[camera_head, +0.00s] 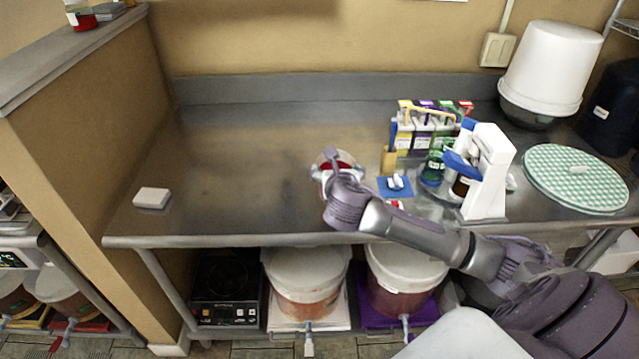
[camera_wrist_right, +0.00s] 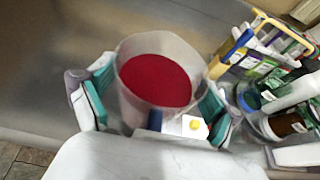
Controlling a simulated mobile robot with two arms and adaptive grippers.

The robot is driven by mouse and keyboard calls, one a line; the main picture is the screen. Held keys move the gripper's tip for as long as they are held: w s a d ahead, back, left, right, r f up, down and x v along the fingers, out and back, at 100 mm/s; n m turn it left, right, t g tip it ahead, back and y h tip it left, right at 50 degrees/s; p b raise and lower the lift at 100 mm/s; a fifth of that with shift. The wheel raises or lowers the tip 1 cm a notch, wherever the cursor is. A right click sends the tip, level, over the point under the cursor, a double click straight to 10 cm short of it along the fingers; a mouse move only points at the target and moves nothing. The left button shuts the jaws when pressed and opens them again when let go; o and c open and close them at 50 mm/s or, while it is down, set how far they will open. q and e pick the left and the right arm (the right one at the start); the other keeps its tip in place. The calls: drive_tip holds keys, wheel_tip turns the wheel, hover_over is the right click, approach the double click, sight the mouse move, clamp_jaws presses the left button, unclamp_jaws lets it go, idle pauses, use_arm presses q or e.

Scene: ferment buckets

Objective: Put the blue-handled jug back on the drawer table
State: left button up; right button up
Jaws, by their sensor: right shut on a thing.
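The jug (camera_wrist_right: 155,82) is a clear container with deep red contents, and a blue piece that looks like its handle shows at its near side in the right wrist view. My right gripper (camera_wrist_right: 153,108) is shut around it, with teal finger pads on either side. In the head view the jug (camera_head: 319,172) is at the front middle of the steel table (camera_head: 235,150), partly hidden by my right gripper (camera_head: 336,172). I cannot tell whether it touches the tabletop. No drawers show on this table. My left gripper is not in view.
A rack of coloured cartons (camera_head: 428,125), a blue mat (camera_head: 395,187) and a white device (camera_head: 487,172) stand right of the jug. A white bucket (camera_head: 552,65) and a green checked disc (camera_head: 574,178) are farther right. A white block (camera_head: 152,198) lies left; between is clear.

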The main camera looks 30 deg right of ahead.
drive_tip(key=w+f, duration=0.1)
drive_tip(key=w+a, duration=0.1)
drive_tip(key=w+a+f, duration=0.1)
drive_tip(key=w, duration=0.1)
drive_tip(key=shift+w+f, duration=0.1)
drive_tip(key=shift+f, duration=0.2)
wheel_tip(320, 180, down, 4)
drive_tip(key=shift+f+p, duration=0.1)
drive_tip(key=shift+p, duration=0.3)
drive_tip(key=o, duration=1.3)
drive_tip(key=shift+f, duration=0.15)
